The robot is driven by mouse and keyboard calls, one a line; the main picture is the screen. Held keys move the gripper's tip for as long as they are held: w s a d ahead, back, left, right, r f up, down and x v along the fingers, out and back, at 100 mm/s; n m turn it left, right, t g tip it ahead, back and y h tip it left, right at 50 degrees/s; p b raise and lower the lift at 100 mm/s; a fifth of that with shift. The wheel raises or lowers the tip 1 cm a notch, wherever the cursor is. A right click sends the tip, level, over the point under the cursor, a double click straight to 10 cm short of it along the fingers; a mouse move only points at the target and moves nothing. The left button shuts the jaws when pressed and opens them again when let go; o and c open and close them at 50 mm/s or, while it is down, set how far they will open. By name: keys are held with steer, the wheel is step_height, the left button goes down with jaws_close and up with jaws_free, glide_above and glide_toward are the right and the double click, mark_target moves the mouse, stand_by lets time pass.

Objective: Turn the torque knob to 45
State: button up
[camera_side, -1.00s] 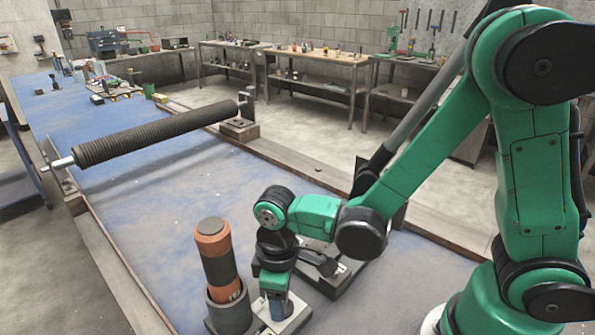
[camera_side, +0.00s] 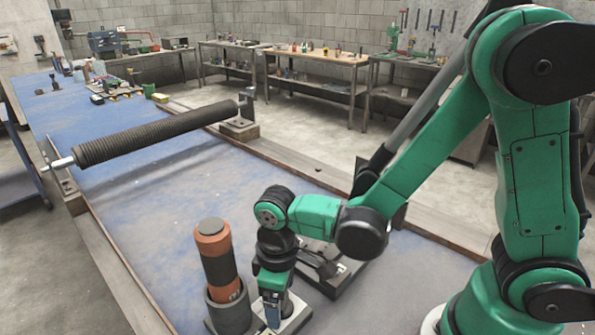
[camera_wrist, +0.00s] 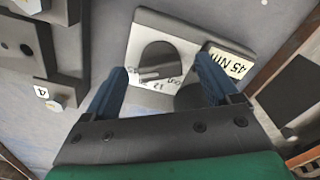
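My gripper (camera_side: 272,313) points down at a pale plate (camera_side: 295,318) beside an orange and dark cylinder. In the wrist view its two blue fingers (camera_wrist: 162,64) stand apart, with the plate (camera_wrist: 190,30) beyond them. A dark arch shape (camera_wrist: 158,60) and a white marked strip (camera_wrist: 152,83) show between the fingers. A dark rounded part (camera_wrist: 190,97), possibly the knob, is partly hidden by the right finger. I cannot tell whether the fingers touch it. A "45 NM" label (camera_wrist: 229,64) reads upside down to the right. The knob's setting is not clear.
The orange and dark cylinder (camera_side: 217,257) stands in a dark cup (camera_side: 229,312) close left of my gripper. A dark fixture (camera_side: 338,275) lies close right. A long mesh tube (camera_side: 155,135) is held across the blue table (camera_side: 150,215), whose middle is mostly clear.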

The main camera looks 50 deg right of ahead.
steer(key=shift+r, duration=0.1)
steer(key=shift+r, duration=2.75)
steer(key=d+r+m+t, duration=0.5)
steer(key=d+r+t, duration=0.1)
steer(key=d, duration=0.4)
steer(key=shift+w+r+m+t, duration=0.3)
steer(key=shift+r+m+t, duration=0.1)
steer(key=shift+t, duration=0.2)
